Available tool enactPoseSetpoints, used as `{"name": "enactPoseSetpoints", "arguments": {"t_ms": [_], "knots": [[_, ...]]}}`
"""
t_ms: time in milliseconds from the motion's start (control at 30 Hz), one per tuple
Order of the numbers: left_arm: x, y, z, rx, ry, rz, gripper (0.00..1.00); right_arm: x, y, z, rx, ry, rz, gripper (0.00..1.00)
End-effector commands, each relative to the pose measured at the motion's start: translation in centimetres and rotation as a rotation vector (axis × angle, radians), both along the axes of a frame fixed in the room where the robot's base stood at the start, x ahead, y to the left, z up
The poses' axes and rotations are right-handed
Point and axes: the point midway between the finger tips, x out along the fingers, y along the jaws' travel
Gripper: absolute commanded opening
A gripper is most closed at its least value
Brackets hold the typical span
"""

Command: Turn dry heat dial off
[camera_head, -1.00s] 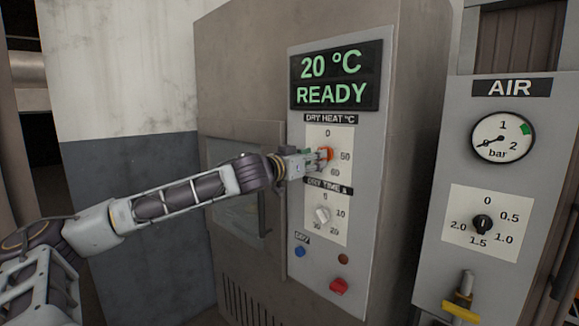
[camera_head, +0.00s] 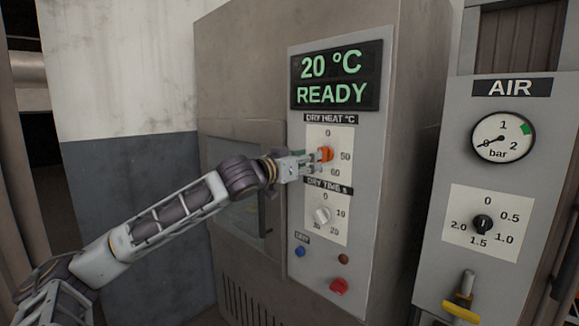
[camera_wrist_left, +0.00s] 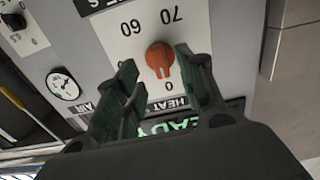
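The dry heat dial (camera_head: 326,154) is an orange knob on a white scale plate below the READY display. In the left wrist view the orange dial (camera_wrist_left: 160,58) shows a slot on the side toward the 0 mark, and it appears to point at 0. My left gripper (camera_head: 311,161) is just left of the dial in the head view. In the wrist view its dark green fingers (camera_wrist_left: 156,62) are spread on both sides of the dial, with visible gaps, so it is open and holds nothing. My right gripper is out of view.
Below sits the white dry time dial (camera_head: 322,215), then a blue button (camera_head: 299,252) and a red knob (camera_head: 339,286). An AIR panel (camera_head: 459,155) with gauge and black dial stands to the right. A cabinet door handle (camera_head: 265,212) is close under my left wrist.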

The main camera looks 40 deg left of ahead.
Motion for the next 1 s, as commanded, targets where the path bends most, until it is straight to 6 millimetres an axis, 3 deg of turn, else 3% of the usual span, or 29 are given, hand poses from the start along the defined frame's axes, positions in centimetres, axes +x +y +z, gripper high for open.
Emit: {"name": "enactPoseSetpoints", "arguments": {"t_ms": [300, 1000], "knots": [[-1.0, 0.0, -0.1, -0.001, 0.001, -0.005, 0.39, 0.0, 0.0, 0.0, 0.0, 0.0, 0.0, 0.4], [-5.6, 0.3, -0.1, -0.002, 0.003, -0.006, 0.39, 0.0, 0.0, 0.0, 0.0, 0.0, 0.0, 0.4]]}}
